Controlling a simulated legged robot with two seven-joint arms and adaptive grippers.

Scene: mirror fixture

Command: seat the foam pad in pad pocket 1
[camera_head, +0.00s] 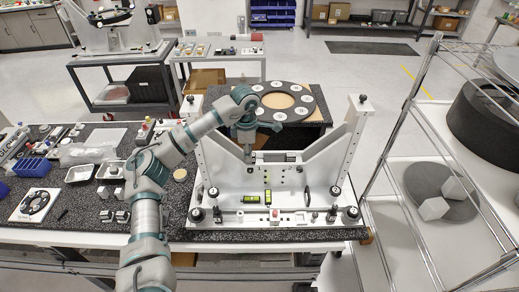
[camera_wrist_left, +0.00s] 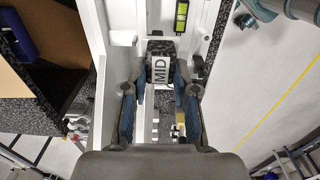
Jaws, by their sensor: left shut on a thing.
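My left gripper (camera_head: 247,152) is over the back middle of the white mirror fixture (camera_head: 231,180). In the head view the gripper hides the pad. I cannot make out which spot is pad pocket 1. My right gripper is in neither view.
Trays (camera_head: 80,173) and blue bins (camera_head: 33,167) crowd the bench at left. A wire rack (camera_head: 400,110) stands at right.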

